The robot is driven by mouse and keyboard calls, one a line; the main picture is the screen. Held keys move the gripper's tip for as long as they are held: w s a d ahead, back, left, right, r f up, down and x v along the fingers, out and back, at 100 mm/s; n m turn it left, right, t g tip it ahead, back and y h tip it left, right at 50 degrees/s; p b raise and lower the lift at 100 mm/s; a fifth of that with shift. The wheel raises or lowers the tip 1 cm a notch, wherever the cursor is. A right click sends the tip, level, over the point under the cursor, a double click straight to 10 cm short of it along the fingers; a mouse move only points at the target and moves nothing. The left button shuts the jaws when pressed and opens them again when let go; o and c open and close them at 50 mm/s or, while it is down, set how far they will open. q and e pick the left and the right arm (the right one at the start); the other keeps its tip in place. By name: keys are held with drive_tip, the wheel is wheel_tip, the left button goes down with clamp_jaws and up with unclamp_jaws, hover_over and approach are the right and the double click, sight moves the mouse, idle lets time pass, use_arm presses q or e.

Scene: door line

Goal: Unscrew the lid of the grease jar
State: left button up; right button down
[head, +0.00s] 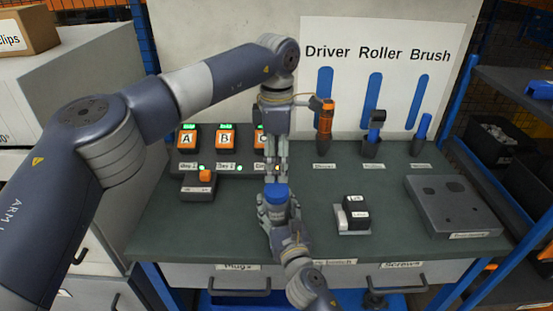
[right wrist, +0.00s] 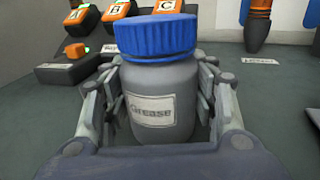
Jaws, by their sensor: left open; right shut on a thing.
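The grease jar (right wrist: 160,95) is a grey jar with a white "Grease" label, upright in the right wrist view. Its blue ribbed lid (right wrist: 157,35) sits on top; the lid also shows in the head view (head: 276,191). My right gripper (right wrist: 160,100) is shut on the jar body, with a finger on each side below the lid. In the head view my right gripper (head: 275,210) comes in from the front edge of the bench. My left gripper (head: 276,172) is open and points down, just beyond or above the lid; it appears apart from it.
The grey-green bench (head: 310,195) carries orange units A (head: 187,138), B (head: 226,137) and C at the back left. The driver (head: 325,118), roller (head: 374,130) and brush (head: 422,130) stand at the back. A small black device (head: 354,212) and a grey block (head: 455,205) lie right.

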sight(276, 189)
use_arm(q)
drive_tip(key=m, duration=0.6)
drive_tip(key=shift+m, duration=0.4)
drive_tip(key=m, duration=0.4)
drive_tip(key=shift+m, duration=0.4)
drive_tip(key=m, duration=0.4)
drive_tip(key=shift+m, duration=0.4)
drive_tip(key=m, duration=0.6)
drive_tip(key=shift+f, duration=4)
drive_tip(key=shift+c, duration=0.5)
drive_tip(key=c, duration=1)
